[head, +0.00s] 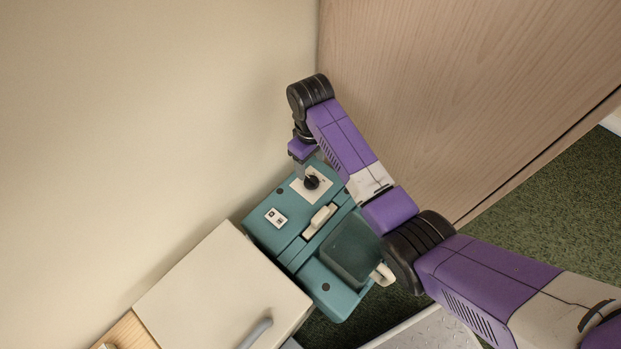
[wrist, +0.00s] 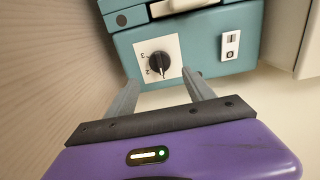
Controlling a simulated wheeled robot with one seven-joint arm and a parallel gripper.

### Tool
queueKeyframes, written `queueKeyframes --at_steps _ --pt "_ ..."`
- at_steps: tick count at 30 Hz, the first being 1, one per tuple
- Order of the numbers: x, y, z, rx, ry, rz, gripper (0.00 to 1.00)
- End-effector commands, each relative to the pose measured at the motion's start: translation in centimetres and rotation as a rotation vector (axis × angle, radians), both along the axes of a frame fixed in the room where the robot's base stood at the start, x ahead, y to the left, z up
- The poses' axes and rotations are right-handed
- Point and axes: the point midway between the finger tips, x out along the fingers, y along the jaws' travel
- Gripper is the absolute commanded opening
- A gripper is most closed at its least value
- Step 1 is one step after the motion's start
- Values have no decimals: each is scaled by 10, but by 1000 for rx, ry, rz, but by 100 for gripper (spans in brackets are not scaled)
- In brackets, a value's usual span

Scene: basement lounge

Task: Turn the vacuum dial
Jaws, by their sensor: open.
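The vacuum is a teal box-shaped machine (head: 283,237) standing against the wall. Its dial is a black round knob (wrist: 159,62) on a white marked plate (wrist: 146,48); in the head view the dial (head: 312,182) sits on the vacuum's top near the far end. My gripper (wrist: 160,85) is open, its two grey fingers pointing at the dial. In the wrist view the dial lies between and just beyond the fingertips. I cannot tell if either finger touches it. In the head view my gripper is over the dial end and its fingers are partly hidden.
A cream cabinet (head: 222,290) with a grey handle stands beside the vacuum. A wooden panel (head: 430,90) rises close behind my arm. A switch plate (wrist: 230,45) and a light handle (head: 320,220) are also on the vacuum. Green carpet (head: 560,195) is open at the right.

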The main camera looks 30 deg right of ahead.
Motion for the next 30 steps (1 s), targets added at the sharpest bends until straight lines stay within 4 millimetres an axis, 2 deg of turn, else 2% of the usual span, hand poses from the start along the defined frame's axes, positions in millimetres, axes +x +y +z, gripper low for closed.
queueKeyframes --at_steps 6,12,17,25,26,30 --pt "-1 0 -36 1 1 0 62" --pt "-1 0 -62 1 0 0 62" --pt "0 0 -71 1 -2 0 62" --pt "0 0 -72 1 -2 0 62" --pt "0 0 -72 1 -2 0 60" --pt "0 0 -72 1 -2 0 32"
